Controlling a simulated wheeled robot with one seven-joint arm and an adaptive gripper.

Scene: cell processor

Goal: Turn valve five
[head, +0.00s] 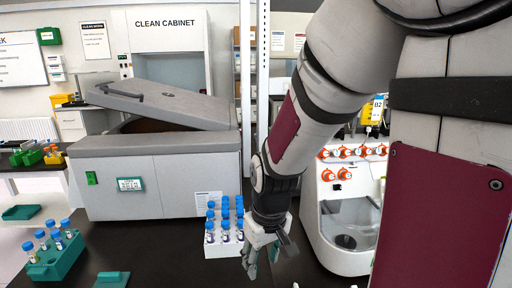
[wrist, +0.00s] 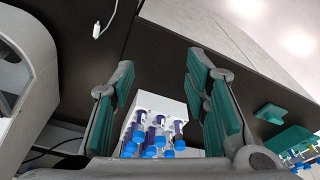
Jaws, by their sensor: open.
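The white cell processor (head: 318,222) stands at the right in the head view, partly hidden by my arm. Several orange-and-white valves (head: 346,153) line its upper front. Their numbers are too small to read, so I cannot tell which is valve five. One more orange valve (head: 328,175) sits lower left. My gripper (head: 262,260) is open and empty, pointing down over the dark bench, left of the processor and apart from the valves. In the wrist view its green-padded fingers (wrist: 161,72) are spread wide. The wrist view shows a pale curved housing at the left edge, and no valve.
A white rack (head: 224,249) of blue-capped tubes stands just left of my gripper; it also shows between the fingers in the wrist view (wrist: 150,103). A grey centrifuge (head: 160,185) with raised lid stands behind. A green tube rack (head: 55,262) is at front left.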

